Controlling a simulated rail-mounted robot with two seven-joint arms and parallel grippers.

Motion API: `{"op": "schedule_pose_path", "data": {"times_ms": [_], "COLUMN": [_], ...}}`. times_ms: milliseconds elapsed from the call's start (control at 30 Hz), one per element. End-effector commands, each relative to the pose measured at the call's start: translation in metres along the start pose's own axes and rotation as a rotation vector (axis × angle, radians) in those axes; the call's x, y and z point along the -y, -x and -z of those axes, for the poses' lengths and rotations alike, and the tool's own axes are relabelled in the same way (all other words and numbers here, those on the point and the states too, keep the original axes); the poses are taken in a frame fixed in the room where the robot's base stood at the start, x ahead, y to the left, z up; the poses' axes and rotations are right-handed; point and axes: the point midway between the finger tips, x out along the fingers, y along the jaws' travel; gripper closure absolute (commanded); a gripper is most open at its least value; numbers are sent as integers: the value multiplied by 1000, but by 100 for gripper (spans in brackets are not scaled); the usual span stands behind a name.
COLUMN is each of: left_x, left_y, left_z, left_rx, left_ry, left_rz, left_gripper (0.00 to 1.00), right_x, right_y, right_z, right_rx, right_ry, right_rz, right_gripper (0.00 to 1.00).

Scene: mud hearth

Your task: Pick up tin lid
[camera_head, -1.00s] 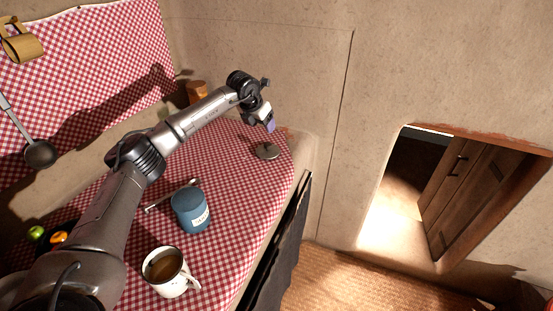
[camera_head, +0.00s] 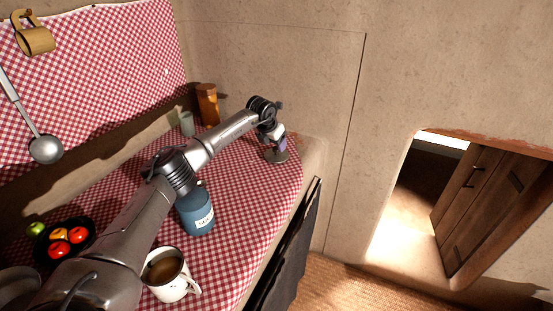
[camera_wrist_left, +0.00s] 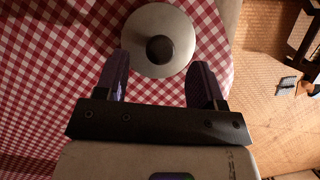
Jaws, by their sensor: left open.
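The tin lid (camera_head: 277,156) lies on the red-and-white checked cloth near the far end of the counter. In the left wrist view the lid (camera_wrist_left: 172,24) is a round grey disc with a dark round knob in its middle. My left gripper (camera_head: 279,147) is over the lid in the head view and hides part of it. In the left wrist view my left gripper (camera_wrist_left: 159,70) is open, its two dark fingers pointing toward the lid's near edge, with the knob between their lines. Nothing is between the fingers. My right gripper is not in view.
A blue labelled canister (camera_head: 197,213) and a white mug (camera_head: 168,274) of brown liquid stand nearer on the counter. A dark bowl (camera_head: 84,246) holds several fruits. An amber jar (camera_head: 208,105) and a glass (camera_head: 187,124) stand by the wall. The counter's edge drops off at right.

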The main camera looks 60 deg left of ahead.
Motion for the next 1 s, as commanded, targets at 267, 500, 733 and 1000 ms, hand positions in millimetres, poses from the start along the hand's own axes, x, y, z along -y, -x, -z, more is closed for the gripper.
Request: {"op": "schedule_pose_path", "data": {"times_ms": [267, 500, 733, 1000], "left_x": [0, -1, 0, -1], "left_y": [-31, -32, -32, -32], "left_z": [0, 0, 0, 0], "left_rx": [0, 1, 0, 0], "left_ry": [1, -1, 0, 0], "left_rz": [1, 1, 1, 1], "left_gripper": [37, 37, 53, 79], "right_x": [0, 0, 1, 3], "right_y": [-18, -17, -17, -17], "right_z": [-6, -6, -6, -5], "right_rx": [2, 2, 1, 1], "right_ry": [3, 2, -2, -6], "right_rz": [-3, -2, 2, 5], "right_gripper": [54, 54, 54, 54]}}
